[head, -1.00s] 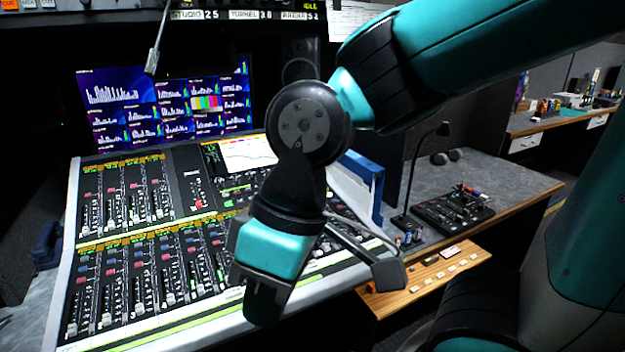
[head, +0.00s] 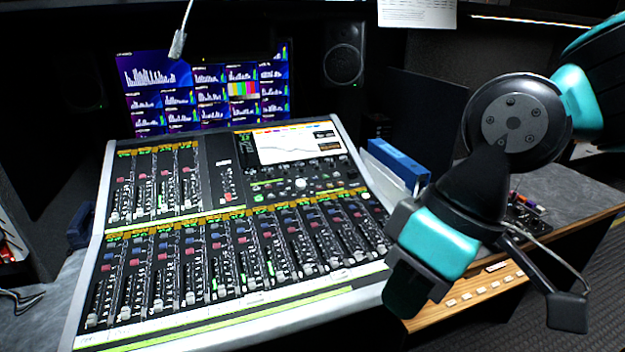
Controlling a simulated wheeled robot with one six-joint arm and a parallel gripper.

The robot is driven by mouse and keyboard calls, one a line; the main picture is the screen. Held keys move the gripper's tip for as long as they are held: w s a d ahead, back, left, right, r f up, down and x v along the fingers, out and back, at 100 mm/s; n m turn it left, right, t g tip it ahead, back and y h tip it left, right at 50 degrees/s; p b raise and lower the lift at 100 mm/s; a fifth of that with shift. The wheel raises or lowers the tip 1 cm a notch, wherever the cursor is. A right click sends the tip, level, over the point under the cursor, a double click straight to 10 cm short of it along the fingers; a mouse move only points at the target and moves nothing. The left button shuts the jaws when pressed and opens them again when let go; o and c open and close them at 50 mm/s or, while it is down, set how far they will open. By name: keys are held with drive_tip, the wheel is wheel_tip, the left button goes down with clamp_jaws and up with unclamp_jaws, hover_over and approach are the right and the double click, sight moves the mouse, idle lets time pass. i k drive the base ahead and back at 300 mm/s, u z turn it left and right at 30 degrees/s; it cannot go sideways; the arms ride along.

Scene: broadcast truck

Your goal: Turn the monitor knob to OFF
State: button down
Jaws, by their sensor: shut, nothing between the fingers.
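The mixing console (head: 185,325) fills the middle of the head view, with rows of faders and small knobs. A pale round knob (head: 301,183) stands out below the console's small screen (head: 290,143). I cannot tell whether it is the monitor knob, and no OFF marking is readable. My gripper (head: 402,292) is shut and empty, pointing down in front of the console's right edge. It is to the right of and nearer than the pale knob, apart from it. My gripper and wrist hide part of the console's lower right side.
A bank of screens (head: 205,97) and a speaker (head: 344,52) stand behind the console. A thin stalk with a small head (head: 178,45) hangs above. A blue binder (head: 398,160) stands to the right.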

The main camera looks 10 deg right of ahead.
sight(299, 184)
drive_tip(key=k, duration=0.6)
drive_tip(key=z, duration=0.25)
drive_tip(key=i, duration=1.55)
drive_tip(key=u, duration=0.45)
